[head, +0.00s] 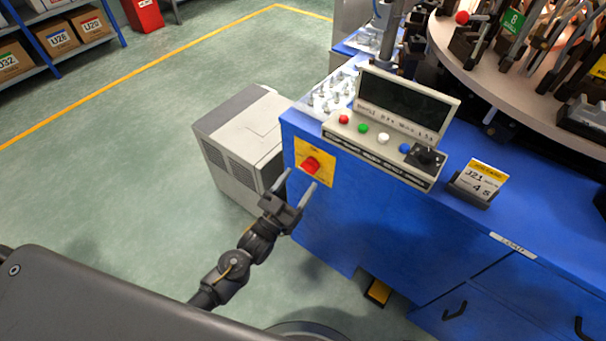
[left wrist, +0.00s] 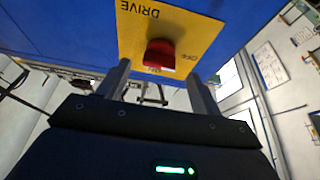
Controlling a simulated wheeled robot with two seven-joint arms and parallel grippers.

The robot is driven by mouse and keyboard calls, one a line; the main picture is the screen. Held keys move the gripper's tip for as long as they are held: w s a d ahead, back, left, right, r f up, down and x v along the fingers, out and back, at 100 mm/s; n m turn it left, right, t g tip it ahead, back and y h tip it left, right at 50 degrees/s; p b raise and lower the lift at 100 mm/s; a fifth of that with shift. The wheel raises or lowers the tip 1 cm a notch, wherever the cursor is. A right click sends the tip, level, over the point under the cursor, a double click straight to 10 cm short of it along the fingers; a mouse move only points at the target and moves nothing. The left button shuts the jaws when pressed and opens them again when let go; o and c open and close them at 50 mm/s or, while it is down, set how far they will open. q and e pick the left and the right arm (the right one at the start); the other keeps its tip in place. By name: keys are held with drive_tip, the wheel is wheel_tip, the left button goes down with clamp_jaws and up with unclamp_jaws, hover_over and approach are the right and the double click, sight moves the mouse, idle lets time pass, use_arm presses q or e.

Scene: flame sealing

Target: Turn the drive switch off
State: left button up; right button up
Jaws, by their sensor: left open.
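The drive switch is a red knob (head: 311,165) on a yellow plate (head: 325,171) on the front of the blue cabinet, near its left edge. In the left wrist view the red knob (left wrist: 159,54) sits just ahead of the fingers, on the yellow plate (left wrist: 190,22) lettered DRIVE and OFF. My left gripper (head: 294,183) is open, with its fingers pointing at the plate. In the left wrist view the two fingers (left wrist: 160,82) stand apart on either side of the knob's line, with nothing between them. I cannot tell whether a fingertip touches the plate. My right gripper is not in view.
A control panel (head: 388,148) with coloured buttons and a dark screen stands on the blue cabinet (head: 345,225). A card holder (head: 480,184) is to its right. A grey box unit (head: 240,135) stands left of the cabinet. A yellow pedal (head: 378,291) is on the floor. Open green floor lies left.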

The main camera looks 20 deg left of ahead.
use_arm(q)
drive_tip(key=v, duration=0.7)
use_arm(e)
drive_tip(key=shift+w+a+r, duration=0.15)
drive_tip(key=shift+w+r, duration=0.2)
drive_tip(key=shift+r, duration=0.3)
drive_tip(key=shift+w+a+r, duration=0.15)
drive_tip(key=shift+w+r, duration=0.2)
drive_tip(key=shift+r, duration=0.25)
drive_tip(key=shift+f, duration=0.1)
